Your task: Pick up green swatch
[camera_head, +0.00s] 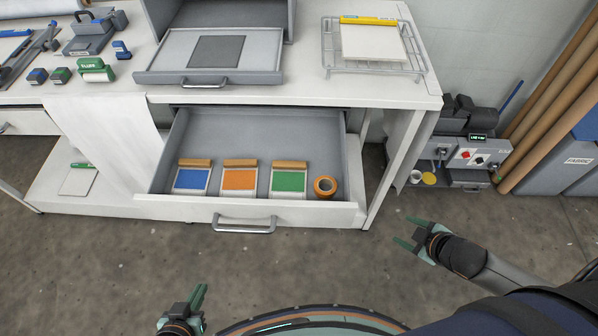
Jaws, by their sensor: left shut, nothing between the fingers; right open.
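The green swatch (289,181) lies in the open drawer (330,213), on a pale card with a tan strip along its top. It is the rightmost of three swatches, beside an orange swatch (240,180) and a blue swatch (192,179). My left gripper (196,298) is shut and empty, low in the view in front of the drawer. My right gripper (408,233) is open and empty, in front of the drawer to its right. Both grippers are apart from the swatches.
An orange tape roll (325,187) lies right of the green swatch. The drawer's front wall and handle (244,226) stick out toward me. Above are the tabletop, a grey press tray (213,58) and a wire rack (333,70). A grey machine (468,155) stands at right.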

